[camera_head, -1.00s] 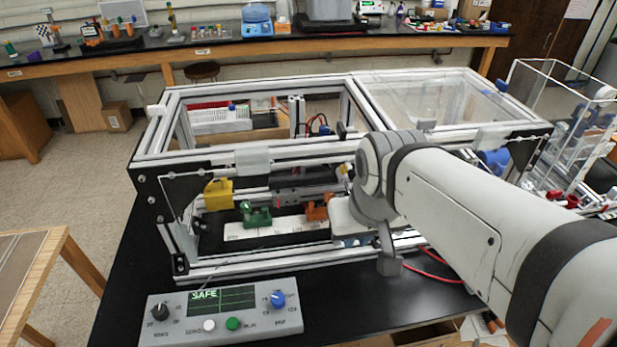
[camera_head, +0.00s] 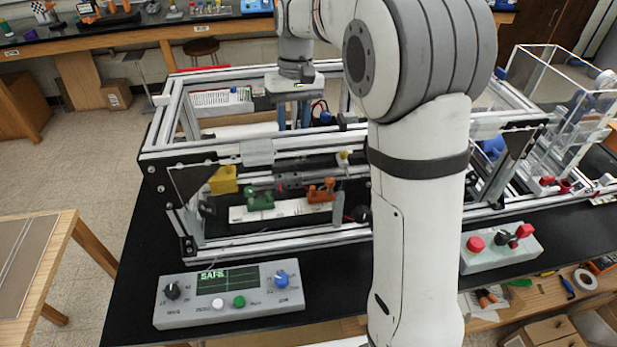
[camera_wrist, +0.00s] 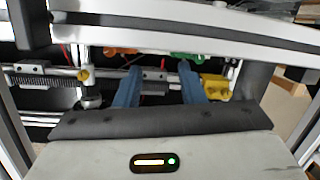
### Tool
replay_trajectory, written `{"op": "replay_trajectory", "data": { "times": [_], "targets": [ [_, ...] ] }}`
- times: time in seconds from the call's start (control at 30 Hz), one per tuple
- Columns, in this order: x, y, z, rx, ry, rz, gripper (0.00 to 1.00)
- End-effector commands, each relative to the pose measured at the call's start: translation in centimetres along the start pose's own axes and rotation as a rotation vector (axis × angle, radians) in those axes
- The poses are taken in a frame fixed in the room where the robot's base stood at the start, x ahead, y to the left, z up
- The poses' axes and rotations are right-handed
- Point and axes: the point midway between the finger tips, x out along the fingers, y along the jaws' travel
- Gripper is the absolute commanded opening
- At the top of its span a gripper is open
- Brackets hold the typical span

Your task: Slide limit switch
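A green clamp-like piece (camera_head: 260,200) and an orange one (camera_head: 321,190) sit on a white strip (camera_head: 290,210) low inside the extrusion frame. Both show in the wrist view, orange (camera_wrist: 121,51) at left of green (camera_wrist: 187,57). I cannot tell which is the limit switch. A dark grey carriage block (camera_head: 289,182) with a small red light sits on the rail behind them. My gripper (camera_head: 294,122) points down into the frame's open top, behind the rail. Its two blue fingers are apart and empty; in the wrist view (camera_wrist: 158,70) the grey block shows between and beyond them.
Aluminium frame bars (camera_head: 215,150) surround the opening. A yellow block (camera_head: 223,180) stands at the rail's left end. A control panel (camera_head: 230,293) reading SAFE lies in front. A grey box with red knobs (camera_head: 500,247) stands at the right.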

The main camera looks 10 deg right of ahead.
Motion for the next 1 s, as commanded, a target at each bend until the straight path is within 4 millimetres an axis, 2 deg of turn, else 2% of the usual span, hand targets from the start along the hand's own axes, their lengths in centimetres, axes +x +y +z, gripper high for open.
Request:
{"op": "replay_trajectory", "data": {
  "times": [0.03, 0.1, 0.2, 0.3, 0.4, 0.53, 1.0],
  "targets": [
    [2.1, 0.7, -1.1, -0.058, -0.035, 0.038, 0.36],
    [4.9, 1.8, -2.5, -0.156, -0.081, 0.096, 0.36],
    [8.7, 3.1, -4.2, -0.300, -0.148, 0.170, 0.36],
    [11.6, 4.1, -5.3, -0.418, -0.203, 0.222, 0.36],
    [13.4, 4.6, -6.0, -0.496, -0.239, 0.253, 0.36],
    [14.6, 5.0, -6.2, -0.536, -0.258, 0.267, 0.36],
    [20.6, 7.3, -5.0, -0.530, -0.259, 0.266, 0.36]
  ]
}}
